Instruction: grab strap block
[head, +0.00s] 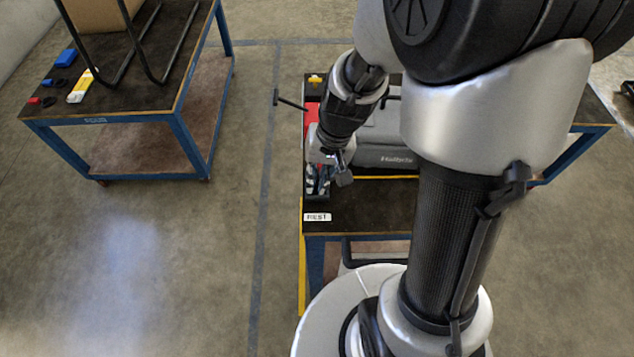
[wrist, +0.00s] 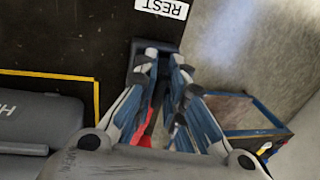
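My gripper (head: 335,160) is low over the left side of the near table in the head view, pointing down. In the wrist view its two fingers (wrist: 164,58) run close together toward their tips, with a narrow gap between them. A small dark grey block (head: 344,178) is right at the fingertips in the head view. It also shows as a dark shape at the tips in the wrist view (wrist: 139,72). I take it for the strap block, though no strap is clear. The fingers hide part of it, and I cannot tell whether they grip it.
A grey case (head: 383,157) stands right of my gripper on the near table. A tray of tools (head: 312,183) is to its left. A REST label (head: 317,217) marks bare table nearer me. Another table (head: 145,85) with small coloured items stands at upper left, with open floor between.

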